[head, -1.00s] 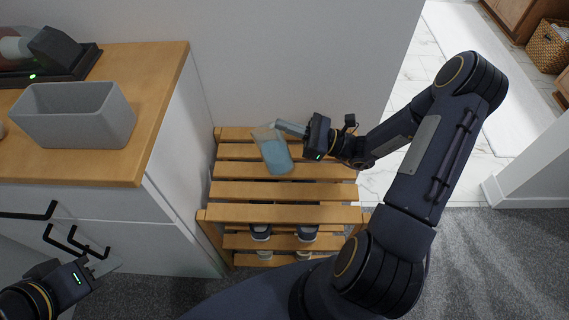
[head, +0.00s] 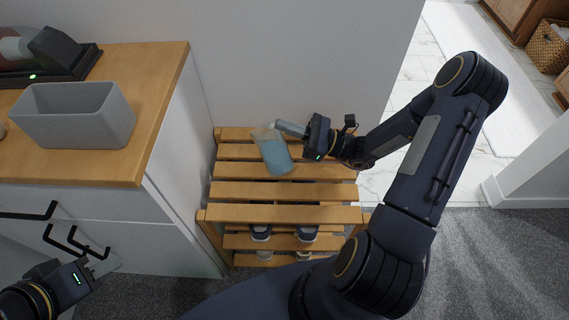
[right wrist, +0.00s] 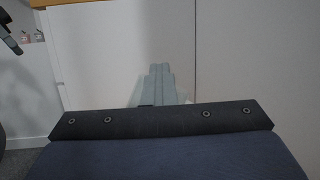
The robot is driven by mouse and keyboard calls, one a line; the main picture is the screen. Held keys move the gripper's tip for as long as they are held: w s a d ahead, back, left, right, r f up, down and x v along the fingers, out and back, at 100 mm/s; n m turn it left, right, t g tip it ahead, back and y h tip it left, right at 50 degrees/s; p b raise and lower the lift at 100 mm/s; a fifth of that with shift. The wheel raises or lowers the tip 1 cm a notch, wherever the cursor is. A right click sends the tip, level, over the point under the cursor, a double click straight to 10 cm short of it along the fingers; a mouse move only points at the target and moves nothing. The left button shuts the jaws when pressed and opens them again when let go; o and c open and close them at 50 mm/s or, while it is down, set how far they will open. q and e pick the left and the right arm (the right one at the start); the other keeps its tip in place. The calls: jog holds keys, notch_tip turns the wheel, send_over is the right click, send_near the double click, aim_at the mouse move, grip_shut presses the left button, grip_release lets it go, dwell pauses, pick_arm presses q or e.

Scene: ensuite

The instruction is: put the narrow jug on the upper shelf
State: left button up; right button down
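The narrow jug (head: 275,154) is see-through, with a blue lower part, and stands about upright over the rear slats of the wooden rack's upper shelf (head: 260,190). I cannot tell whether its base touches the slats. My right gripper (head: 279,125) reaches in from the right, with its fingers at the jug's rim. Its fingers (right wrist: 160,84) look shut close together in the right wrist view, apparently on the jug's rim; the jug does not show clearly there. My left gripper (head: 104,264) is low at the left by the drawers, away from the jug; its finger gap is unclear.
Shoes (head: 261,233) stand on the rack's lower levels. To the left, a wood-topped cabinet (head: 160,95) holds a grey open box (head: 75,118) and a dark device (head: 50,58). The wall is close behind the rack. The upper shelf's front slats are clear.

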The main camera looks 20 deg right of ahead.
jog(key=f+h, duration=0.1)
jog(key=f, duration=0.1)
jog(key=f+h, duration=0.1)
jog(key=f, duration=0.1)
jog(key=f+g+h, duration=0.1)
jog(key=f, duration=0.2)
jog(key=shift+w+m+h, duration=0.3)
jog(key=shift+m, duration=0.1)
jog(key=shift+r+p, duration=0.35)
jog(key=shift+r, duration=0.5)
jog(key=s+r, duration=0.1)
jog(key=r, duration=0.1)
jog(key=s+a+r+p, duration=0.1)
jog(key=r, duration=0.1)
jog(key=s+a+r+p, duration=0.1)
jog(key=s+r, duration=0.1)
jog(key=r, duration=0.1)
jog(key=shift+s+r, duration=0.1)
jog(key=s+a+r+p, duration=0.2)
jog(key=s+a+r, duration=0.2)
jog(key=s, duration=0.3)
jog(key=shift+s, duration=0.4)
jog(key=shift+r, duration=0.15)
jog(key=c, duration=2.2)
grip_release()
jog(key=shift+c, duration=2.2)
grip_release()
